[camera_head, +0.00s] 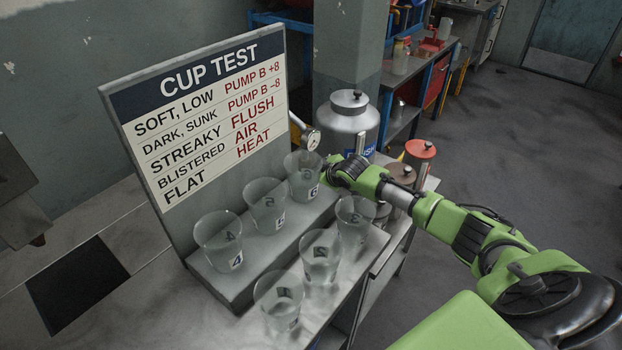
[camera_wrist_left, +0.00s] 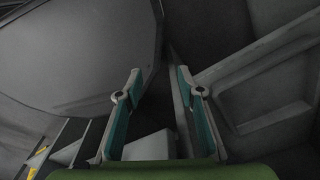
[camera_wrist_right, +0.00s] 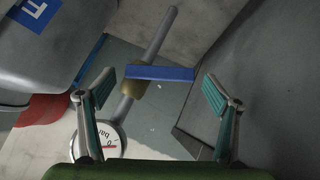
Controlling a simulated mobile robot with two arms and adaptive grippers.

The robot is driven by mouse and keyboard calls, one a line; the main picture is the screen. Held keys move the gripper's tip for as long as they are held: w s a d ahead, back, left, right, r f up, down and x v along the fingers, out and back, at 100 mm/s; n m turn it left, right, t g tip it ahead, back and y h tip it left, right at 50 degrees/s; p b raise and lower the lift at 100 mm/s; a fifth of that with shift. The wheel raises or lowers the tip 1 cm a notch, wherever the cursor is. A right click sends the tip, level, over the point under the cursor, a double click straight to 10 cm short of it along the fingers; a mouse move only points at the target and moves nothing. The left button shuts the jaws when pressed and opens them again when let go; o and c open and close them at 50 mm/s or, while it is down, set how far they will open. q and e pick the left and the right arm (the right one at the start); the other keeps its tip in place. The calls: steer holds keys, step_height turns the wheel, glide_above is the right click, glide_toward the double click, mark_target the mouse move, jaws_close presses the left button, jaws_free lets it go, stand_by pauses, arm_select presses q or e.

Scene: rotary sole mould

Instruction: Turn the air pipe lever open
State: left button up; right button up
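The air pipe lever is a flat blue bar (camera_wrist_right: 160,74) on a brass valve body (camera_wrist_right: 132,89) in the right wrist view. It lies crosswise to the grey pipe (camera_wrist_right: 160,38). A round gauge marked bar (camera_wrist_right: 106,141) sits at the pipe's lower end, and also shows in the head view (camera_head: 311,139). My right gripper (camera_wrist_right: 158,88) is open, its fingers on either side of the lever in the picture; I cannot tell whether they touch it. In the head view the lever is hidden. My left gripper (camera_wrist_left: 157,80) is open and empty, outside the head view.
Several clear cups (camera_head: 219,241) stand on and before the stepped stand under the CUP TEST board (camera_head: 205,105). A metal pot (camera_head: 347,118) and a red-lidded can (camera_head: 419,150) stand near my right arm. Open floor lies to the right.

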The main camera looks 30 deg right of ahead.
steer(key=shift+r, duration=0.1)
step_height(320, 180, up, 10)
stand_by(0.4)
